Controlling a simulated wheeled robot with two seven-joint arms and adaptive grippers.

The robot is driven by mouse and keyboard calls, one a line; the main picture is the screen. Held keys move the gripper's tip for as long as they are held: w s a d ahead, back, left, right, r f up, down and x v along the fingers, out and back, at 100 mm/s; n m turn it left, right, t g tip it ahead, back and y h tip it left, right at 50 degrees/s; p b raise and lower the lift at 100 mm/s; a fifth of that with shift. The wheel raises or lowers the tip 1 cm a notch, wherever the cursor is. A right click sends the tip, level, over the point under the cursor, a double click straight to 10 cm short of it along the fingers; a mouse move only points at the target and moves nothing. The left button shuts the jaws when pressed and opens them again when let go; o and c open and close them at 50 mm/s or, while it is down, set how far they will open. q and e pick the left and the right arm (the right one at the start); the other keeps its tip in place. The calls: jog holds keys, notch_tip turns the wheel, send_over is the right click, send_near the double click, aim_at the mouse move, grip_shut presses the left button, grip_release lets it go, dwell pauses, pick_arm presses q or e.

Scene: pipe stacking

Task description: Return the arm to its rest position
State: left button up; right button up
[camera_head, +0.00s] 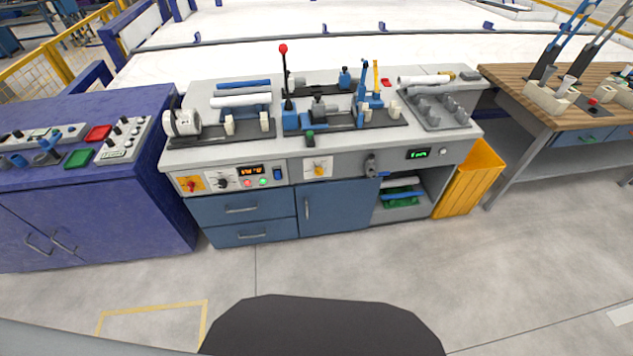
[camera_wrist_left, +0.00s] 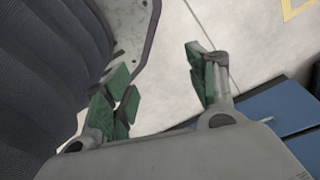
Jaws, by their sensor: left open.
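My left gripper (camera_wrist_left: 165,85) shows in the left wrist view with its two green-padded fingers spread apart and nothing between them. Floor shows beyond the fingers, and a dark ribbed part fills the left side of that view. Neither gripper is in the head view. In the head view, a white pipe (camera_head: 241,100) and a blue pipe (camera_head: 243,84) lie on a rack at the left of the workbench (camera_head: 335,160). Another white pipe (camera_head: 424,79) lies at the right of the bench top, above a grey tray (camera_head: 437,111) with pegs.
A dark blue control cabinet (camera_head: 85,205) stands to the left. A yellow bin (camera_head: 469,180) stands at the bench's right end, beside a wooden-topped table (camera_head: 560,112). A lever with a red knob (camera_head: 283,48) rises from the bench. The floor in front is clear.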

pick_arm(q)
jog(key=s+a+r+p, duration=0.2)
jog(key=s+p, duration=0.3)
jog(key=s, duration=0.1)
jog(key=s+a+r+g+p, duration=0.1)
jog(key=s+a+r+p, duration=0.1)
jog(key=s+p, duration=0.3)
jog(key=shift+s+y+p, duration=0.3)
jog(key=shift+s+p, duration=0.05)
jog(key=shift+s, duration=0.05)
pick_arm(e)
jog(key=s+d+r, duration=0.2)
jog(key=s, duration=0.4)
jog(key=s+d+r+g, duration=0.1)
jog(key=s+d+r, duration=0.1)
jog(key=s, duration=0.3)
jog(key=shift+s+h, duration=0.3)
jog(key=shift+s, duration=0.1)
pick_arm(q)
jog(key=shift+a+f, duration=0.1)
pick_arm(e)
jog(key=shift+d+f, duration=0.1)
